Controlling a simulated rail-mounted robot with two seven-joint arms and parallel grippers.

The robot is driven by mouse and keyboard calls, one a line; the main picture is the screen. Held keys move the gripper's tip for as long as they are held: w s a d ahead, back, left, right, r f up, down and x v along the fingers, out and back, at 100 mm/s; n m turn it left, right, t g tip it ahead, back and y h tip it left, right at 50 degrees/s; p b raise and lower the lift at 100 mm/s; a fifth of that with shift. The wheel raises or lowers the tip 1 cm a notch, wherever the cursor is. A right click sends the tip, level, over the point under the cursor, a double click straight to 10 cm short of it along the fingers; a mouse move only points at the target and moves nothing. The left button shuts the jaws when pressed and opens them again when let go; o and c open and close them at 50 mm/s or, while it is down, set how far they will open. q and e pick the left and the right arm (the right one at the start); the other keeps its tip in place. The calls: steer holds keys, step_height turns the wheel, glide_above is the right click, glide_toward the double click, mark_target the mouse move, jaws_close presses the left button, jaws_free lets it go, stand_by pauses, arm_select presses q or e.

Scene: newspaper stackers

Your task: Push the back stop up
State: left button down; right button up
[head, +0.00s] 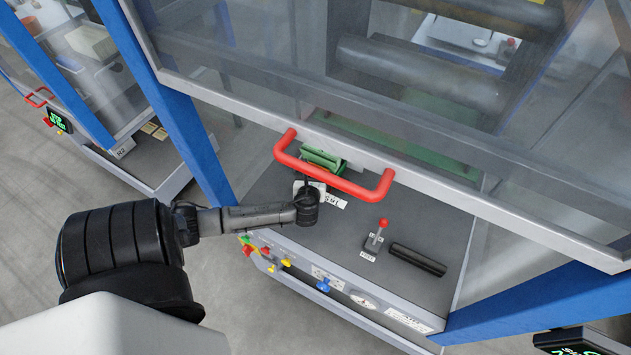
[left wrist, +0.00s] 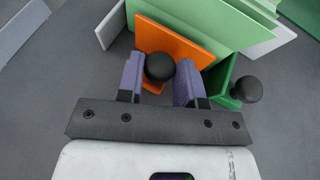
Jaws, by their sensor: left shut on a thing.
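In the left wrist view my left gripper (left wrist: 160,76) has one purple finger on each side of a round black knob (left wrist: 160,66), shut on it. The knob sits in front of an orange plate (left wrist: 178,42). A green bracket (left wrist: 222,84) with a second black knob (left wrist: 248,89) stands just to the right, outside the fingers. No label shows which part is the back stop. In the head view my left arm reaches in from the left to a green part (head: 322,160) below the red handle. The fingers are hard to make out there. My right gripper is not in view.
The red door handle (head: 330,172) and raised clear guard (head: 420,110) are close above my wrist. On the grey machine deck (head: 420,217) stand a red-topped lever (head: 377,238) and a black bar (head: 418,259). Light green panels (left wrist: 210,22) rise behind the orange plate.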

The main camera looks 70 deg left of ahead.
arm_select(q)
steer(key=c, duration=0.8)
jaws_free()
steer(key=shift+d, duration=0.1)
steer(key=shift+s+d+r, duration=0.2)
steer(key=shift+d, duration=0.05)
steer(key=p+v, duration=0.2)
steer(key=v, duration=1.1)
steer(key=shift+p, duration=0.3)
steer(key=shift+c, duration=0.3)
